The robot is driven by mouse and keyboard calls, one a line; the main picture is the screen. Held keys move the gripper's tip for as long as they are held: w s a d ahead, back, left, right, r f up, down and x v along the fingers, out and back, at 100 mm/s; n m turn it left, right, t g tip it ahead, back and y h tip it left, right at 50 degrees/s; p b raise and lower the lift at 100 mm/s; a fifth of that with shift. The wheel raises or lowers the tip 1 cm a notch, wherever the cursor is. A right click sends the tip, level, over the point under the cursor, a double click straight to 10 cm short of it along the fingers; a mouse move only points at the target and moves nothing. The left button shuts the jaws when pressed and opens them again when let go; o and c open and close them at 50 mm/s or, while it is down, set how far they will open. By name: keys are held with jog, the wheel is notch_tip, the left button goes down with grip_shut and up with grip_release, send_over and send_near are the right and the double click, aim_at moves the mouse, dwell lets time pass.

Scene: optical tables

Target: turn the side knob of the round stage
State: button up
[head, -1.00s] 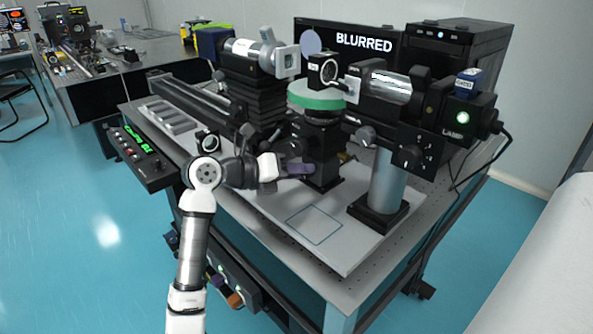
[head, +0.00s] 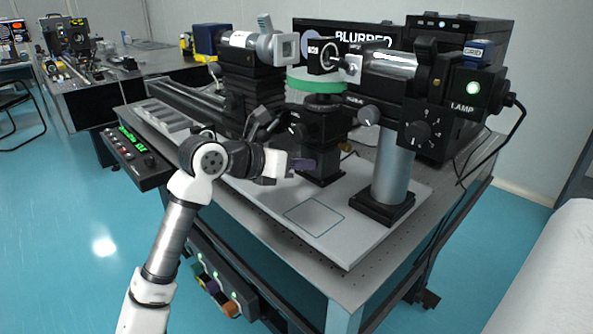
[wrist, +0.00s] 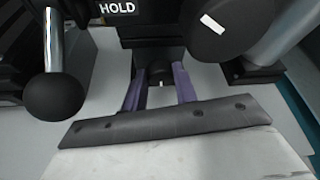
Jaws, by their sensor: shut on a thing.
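The round stage has a green-rimmed top (head: 316,82) on a dark column (head: 318,150) over the white base plate. My gripper (head: 303,165) reaches the column's near side, low down, in the head view. In the wrist view its two purple fingers (wrist: 158,88) are closed on a small dark side knob (wrist: 159,74) with a pale mark. The knob lies between the fingertips and is partly hidden by shadow; in the head view the gripper hides it.
A large black knob with a white mark (wrist: 213,28) hangs close above right of the fingers. A ball-ended lever (wrist: 54,95) is at left. A grey post (head: 391,165) stands right of the stage. A screen behind reads "BLURRED" (head: 362,38).

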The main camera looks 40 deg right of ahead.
jog(key=o, duration=0.7)
jog(key=b+v, duration=0.1)
jog(key=v, duration=1.3)
jog(key=shift+b, duration=0.3)
